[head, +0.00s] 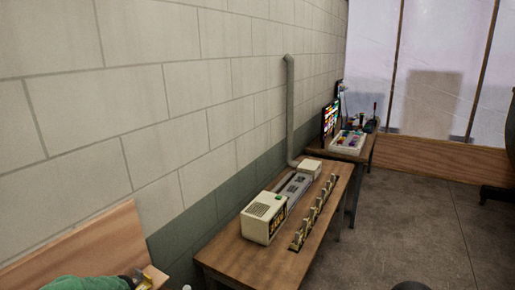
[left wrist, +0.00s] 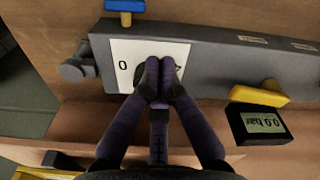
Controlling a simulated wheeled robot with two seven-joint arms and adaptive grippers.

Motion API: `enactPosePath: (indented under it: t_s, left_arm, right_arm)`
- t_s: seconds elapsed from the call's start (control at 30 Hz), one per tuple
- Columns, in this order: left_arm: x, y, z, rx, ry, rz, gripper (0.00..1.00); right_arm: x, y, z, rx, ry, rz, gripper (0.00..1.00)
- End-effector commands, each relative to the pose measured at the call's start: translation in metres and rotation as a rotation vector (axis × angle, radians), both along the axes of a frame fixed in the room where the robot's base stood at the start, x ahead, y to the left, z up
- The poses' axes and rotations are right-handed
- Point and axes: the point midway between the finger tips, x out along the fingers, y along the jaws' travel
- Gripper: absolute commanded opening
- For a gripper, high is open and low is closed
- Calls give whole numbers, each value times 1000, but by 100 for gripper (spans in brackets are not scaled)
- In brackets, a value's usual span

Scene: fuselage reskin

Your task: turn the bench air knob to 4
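In the left wrist view, a grey panel box (left wrist: 225,62) carries a white dial plate (left wrist: 185,50) with a printed 0 at its left. Another mark at the plate's right is partly covered. A dark knob (left wrist: 138,77) shows only at its edge behind my fingers. My left gripper (left wrist: 160,82) is in front of the plate with its fingertips together over the knob's place. I cannot see whether any of the knob is between them. A black gauge (left wrist: 262,124) below right reads 0.0 bar, upside down in the picture. My right gripper is not in view.
A yellow lever (left wrist: 258,96), a blue handle (left wrist: 125,6) and a grey fitting (left wrist: 77,68) surround the dial. In the head view, a wooden table (head: 245,257) with a cream box unit (head: 262,222) stands along the wall. The floor (head: 400,225) to its right is open.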

Motion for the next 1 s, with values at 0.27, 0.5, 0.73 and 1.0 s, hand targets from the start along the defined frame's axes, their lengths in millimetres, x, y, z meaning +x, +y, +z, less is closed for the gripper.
enactPosePath:
  t_s: [0.27,0.5,0.73,1.0]
  left_arm:
    - [-1,-2,-5,0,0,0,0]
    - [-5,-5,-6,-1,-1,0,0]
    - [-5,-5,9,0,-2,0,0]
    - [-5,-15,44,9,-2,0,0]
  right_arm:
    - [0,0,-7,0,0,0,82]
    - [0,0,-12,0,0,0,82]
    - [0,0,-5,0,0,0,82]
    - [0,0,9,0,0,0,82]
